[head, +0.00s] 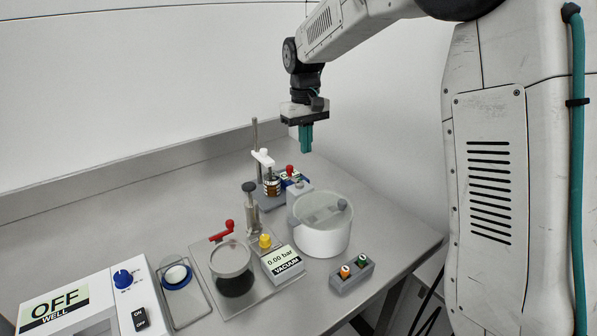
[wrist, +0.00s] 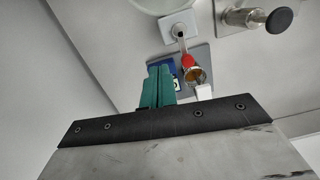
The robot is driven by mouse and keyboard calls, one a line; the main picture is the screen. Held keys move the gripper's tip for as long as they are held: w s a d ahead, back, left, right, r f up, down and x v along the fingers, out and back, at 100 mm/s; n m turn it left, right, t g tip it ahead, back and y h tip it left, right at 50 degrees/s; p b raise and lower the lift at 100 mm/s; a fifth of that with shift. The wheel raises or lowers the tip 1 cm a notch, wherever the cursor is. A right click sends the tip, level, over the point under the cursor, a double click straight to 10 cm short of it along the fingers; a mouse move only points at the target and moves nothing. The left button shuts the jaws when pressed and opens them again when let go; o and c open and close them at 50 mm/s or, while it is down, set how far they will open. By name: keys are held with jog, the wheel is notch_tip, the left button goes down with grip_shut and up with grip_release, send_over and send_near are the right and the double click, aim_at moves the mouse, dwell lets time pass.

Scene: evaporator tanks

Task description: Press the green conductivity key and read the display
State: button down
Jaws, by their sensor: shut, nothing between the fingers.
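My gripper (head: 306,150) has teal fingers pointing down and hangs above the back right part of the steel bench. It is shut and empty, and also shows in the wrist view (wrist: 158,80). A green button (head: 361,260) sits on a small grey box at the front right, well below and apart from my gripper. I cannot tell whether it is the conductivity key. A blue-edged unit (head: 298,178) stands by the rear stand; its face is too small to read. A blue part (wrist: 170,66) shows behind my fingers in the wrist view, partly hidden by them. No conductivity reading is legible.
The rear stand holds a brass-coloured vessel (head: 271,186). A white round tank (head: 324,232) stands in front. A vacuum display (head: 282,262) reads 0.00 bar; a well display (head: 55,303) reads OFF. An orange button (head: 345,271) sits beside the green one.

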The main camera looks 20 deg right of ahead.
jog(key=shift+n+t, duration=0.5)
jog(key=w, duration=0.1)
jog(key=w+r, duration=0.1)
jog(key=w, duration=0.1)
jog(key=w+r, duration=0.1)
jog(key=w, duration=0.1)
jog(key=shift+a+r, duration=0.15)
jog(key=shift+r, duration=0.05)
jog(key=shift+f, duration=0.1)
notch_tip(320, 180, down, 14)
jog(key=shift+r, duration=0.1)
